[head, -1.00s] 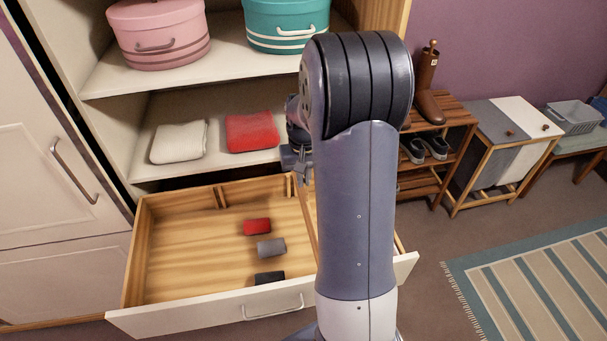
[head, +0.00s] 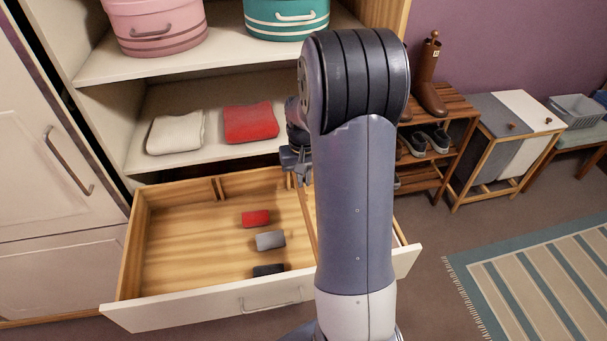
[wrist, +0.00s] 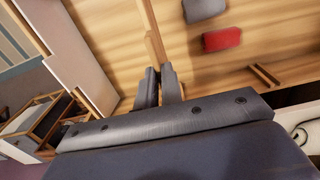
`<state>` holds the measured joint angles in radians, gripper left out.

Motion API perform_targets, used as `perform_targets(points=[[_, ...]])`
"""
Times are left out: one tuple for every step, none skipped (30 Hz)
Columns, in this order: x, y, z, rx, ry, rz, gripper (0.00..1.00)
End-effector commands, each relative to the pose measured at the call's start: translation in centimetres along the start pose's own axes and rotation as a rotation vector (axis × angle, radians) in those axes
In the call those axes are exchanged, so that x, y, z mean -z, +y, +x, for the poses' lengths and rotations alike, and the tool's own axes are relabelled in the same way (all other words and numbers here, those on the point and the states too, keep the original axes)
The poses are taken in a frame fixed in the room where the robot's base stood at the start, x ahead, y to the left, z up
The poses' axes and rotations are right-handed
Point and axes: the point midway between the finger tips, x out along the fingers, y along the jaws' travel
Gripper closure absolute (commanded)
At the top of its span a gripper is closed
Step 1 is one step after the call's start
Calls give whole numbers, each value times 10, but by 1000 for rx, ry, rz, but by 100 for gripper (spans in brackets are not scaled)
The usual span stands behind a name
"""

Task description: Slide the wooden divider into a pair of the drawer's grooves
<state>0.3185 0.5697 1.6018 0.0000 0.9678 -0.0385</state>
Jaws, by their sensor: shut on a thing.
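My gripper (head: 303,174) is at the back of the open drawer (head: 165,290), partly hidden by my arm in the head view. In the wrist view my gripper (wrist: 158,76) is shut on the end of the wooden divider (wrist: 154,42). The divider also shows in the head view as a thin strip (head: 308,225) running front to back, its front end hidden behind my arm. A pair of groove strips (head: 219,189) stands on the drawer's back wall, left of my gripper; it also shows in the wrist view (wrist: 264,75). I cannot tell whether the divider sits in any grooves.
A red roll (head: 256,218), a grey roll (head: 270,240) and a dark roll (head: 268,271) lie in the drawer, left of the divider. The shelf above holds folded white (head: 176,132) and red (head: 250,123) cloths. The drawer's left part is clear.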

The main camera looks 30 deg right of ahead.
Motion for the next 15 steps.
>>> perform_targets(points=[[0, 0, 4, 0, 0, 0, 100], [0, 0, 5, 0, 0, 0, 100], [0, 0, 6, 0, 0, 0, 100], [0, 0, 7, 0, 0, 0, 100], [0, 0, 9, 0, 0, 0, 100], [0, 0, 10, 0, 0, 0, 100], [0, 0, 11, 0, 0, 0, 100], [0, 0, 13, 0, 0, 0, 100], [0, 0, 14, 0, 0, 0, 100], [0, 0, 15, 0, 0, 0, 100], [0, 0, 17, 0, 0, 0, 100], [0, 0, 18, 0, 0, 0, 100], [0, 0, 19, 0, 0, 0, 100], [0, 0, 21, 0, 0, 0, 100], [0, 0, 22, 0, 0, 0, 100]])
